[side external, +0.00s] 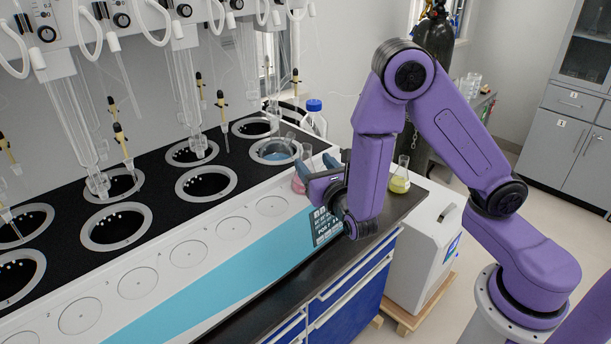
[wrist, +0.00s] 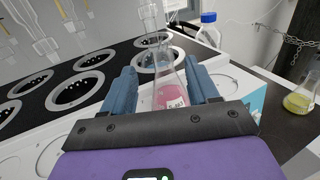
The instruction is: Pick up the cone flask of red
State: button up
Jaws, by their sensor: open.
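The cone flask of red (wrist: 171,92) is clear glass with pinkish-red liquid at the bottom. In the wrist view it stands upright between the two blue fingers of my gripper (wrist: 163,88). The fingers are open, with a gap visible on the right side; whether one touches the glass is hard to tell. In the side view the flask's pink lower part (side external: 298,184) shows just left of my gripper (side external: 318,172), and the fingers partly hide it.
A flask of yellow liquid (side external: 400,178) stands to the right on the dark counter (side external: 405,200). A blue-capped bottle (side external: 314,118) stands behind. The distiller (side external: 150,235) with several round wells fills the left. Glass tubes hang above it.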

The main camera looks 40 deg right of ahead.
aim_at(308, 154)
jog(key=shift+x, duration=3.3)
jog(key=shift+d, duration=0.1)
grip_shut()
